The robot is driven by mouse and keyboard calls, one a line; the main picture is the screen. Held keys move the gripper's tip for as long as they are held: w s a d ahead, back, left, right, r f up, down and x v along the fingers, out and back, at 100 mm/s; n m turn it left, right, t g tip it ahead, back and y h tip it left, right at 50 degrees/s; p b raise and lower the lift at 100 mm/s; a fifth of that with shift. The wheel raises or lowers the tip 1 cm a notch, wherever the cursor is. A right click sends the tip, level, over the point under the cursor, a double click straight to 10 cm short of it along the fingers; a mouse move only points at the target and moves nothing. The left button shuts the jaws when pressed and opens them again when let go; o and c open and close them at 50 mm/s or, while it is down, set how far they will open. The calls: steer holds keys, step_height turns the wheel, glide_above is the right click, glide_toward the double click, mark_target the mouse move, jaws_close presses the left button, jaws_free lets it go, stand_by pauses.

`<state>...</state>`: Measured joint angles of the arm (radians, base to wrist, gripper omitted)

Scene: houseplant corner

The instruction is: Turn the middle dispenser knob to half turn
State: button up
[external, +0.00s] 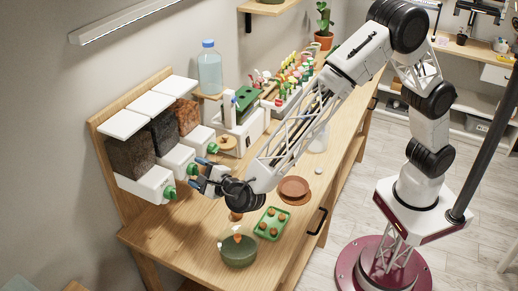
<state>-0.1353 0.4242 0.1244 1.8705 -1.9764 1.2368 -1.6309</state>
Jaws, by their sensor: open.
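The dispenser has three units side by side at the left of the bench in the external view, each with a white lid, a dark-filled bin and a white base with a green knob. The middle knob (192,169) sits on the front of the middle base (178,158). My gripper (199,172) is open, its blue-tipped fingers just in front of the middle knob, one towards each side. I cannot tell whether they touch it. The knob's turn angle is too small to read.
The left knob (169,192) and right knob (212,148) are close on either side. A green bowl (239,251), a green seedling tray (272,223) and brown saucers (294,188) stand on the bench. A water bottle (209,69) stands behind.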

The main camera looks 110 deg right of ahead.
steer(key=shift+w+d, duration=0.1)
steer(key=c, duration=0.9)
